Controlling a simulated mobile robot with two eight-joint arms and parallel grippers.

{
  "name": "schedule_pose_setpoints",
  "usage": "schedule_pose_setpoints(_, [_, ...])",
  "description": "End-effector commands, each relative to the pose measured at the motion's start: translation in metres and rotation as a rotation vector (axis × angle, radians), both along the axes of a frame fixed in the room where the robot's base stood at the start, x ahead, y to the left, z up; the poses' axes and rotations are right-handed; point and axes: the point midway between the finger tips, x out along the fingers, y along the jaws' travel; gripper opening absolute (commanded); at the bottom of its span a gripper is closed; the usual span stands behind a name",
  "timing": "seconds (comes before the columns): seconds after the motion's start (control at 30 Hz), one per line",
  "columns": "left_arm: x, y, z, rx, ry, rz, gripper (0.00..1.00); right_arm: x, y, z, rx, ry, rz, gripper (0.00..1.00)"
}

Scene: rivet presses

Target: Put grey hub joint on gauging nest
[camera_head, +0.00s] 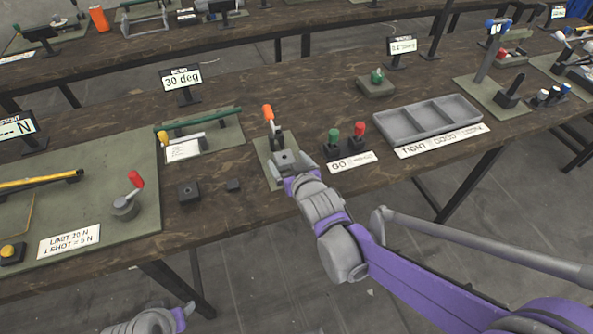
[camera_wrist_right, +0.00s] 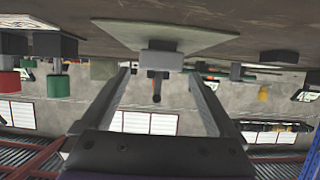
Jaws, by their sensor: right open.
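A small grey block with a hole in its top, which looks like the grey hub joint (camera_head: 288,156), is at the green-grey mat (camera_head: 264,157) by the orange-handled clamp (camera_head: 268,113). I cannot clearly tell the gauging nest from the parts around this block. My right gripper (camera_head: 287,169) is at the block. In the right wrist view the open fingers (camera_wrist_right: 160,76) stand either side of a grey block (camera_wrist_right: 161,61), with gaps beside it. My left arm shows only partly at the bottom edge; its finger state is unclear.
A three-compartment grey tray (camera_head: 428,119) stands to the right, past the green and red buttons (camera_head: 345,138). A block with a green top (camera_head: 376,80) stands behind. The bench front edge is close.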

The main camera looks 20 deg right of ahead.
Motion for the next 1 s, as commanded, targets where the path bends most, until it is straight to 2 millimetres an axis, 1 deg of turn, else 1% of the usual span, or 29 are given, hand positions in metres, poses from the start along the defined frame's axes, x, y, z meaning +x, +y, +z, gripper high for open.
schedule_pose_setpoints(0.03, [0.0,0.0,0.004,0.0,-0.001,0.0,0.5,-0.011,0.0,0.006,-0.001,-0.001,0.0,0.94])
schedule_pose_setpoints(0.2, [0.001,0.0,0.011,0.0,-0.003,0.0,0.5,-0.042,-0.001,0.019,0.001,-0.001,0.001,0.94])
schedule_pose_setpoints(0.4, [0.001,0.0,0.017,0.0,-0.005,0.0,0.5,-0.067,-0.002,0.03,0.0,0.0,0.001,0.94])
schedule_pose_setpoints(0.57, [0.002,0.0,0.019,0.0,-0.006,0.0,0.5,-0.078,-0.003,0.032,-0.001,0.005,-0.001,0.94])
schedule_pose_setpoints(0.67, [0.002,0.0,0.019,0.0,-0.006,0.0,0.5,-0.094,-0.009,0.022,-0.006,0.08,-0.017,0.94])
schedule_pose_setpoints(0.77, [0.002,0.0,0.019,0.0,-0.006,0.0,0.5,-0.13,-0.021,-0.001,-0.017,0.253,-0.043,0.94])
schedule_pose_setpoints(0.8, [0.002,0.0,0.019,0.0,-0.006,0.0,0.5,-0.149,-0.024,-0.011,-0.02,0.334,-0.05,0.94])
schedule_pose_setpoints(0.87, [0.002,0.0,0.019,0.0,-0.006,0.0,0.5,-0.178,-0.028,-0.024,-0.021,0.451,-0.054,0.94])
schedule_pose_setpoints(0.9, [0.002,0.0,0.019,0.0,-0.006,0.0,0.5,-0.196,-0.029,-0.031,-0.021,0.524,-0.053,0.94])
schedule_pose_setpoints(1.0, [0.002,0.0,0.019,0.0,-0.006,0.0,0.5,-0.233,-0.029,-0.044,-0.016,0.661,-0.043,0.94])
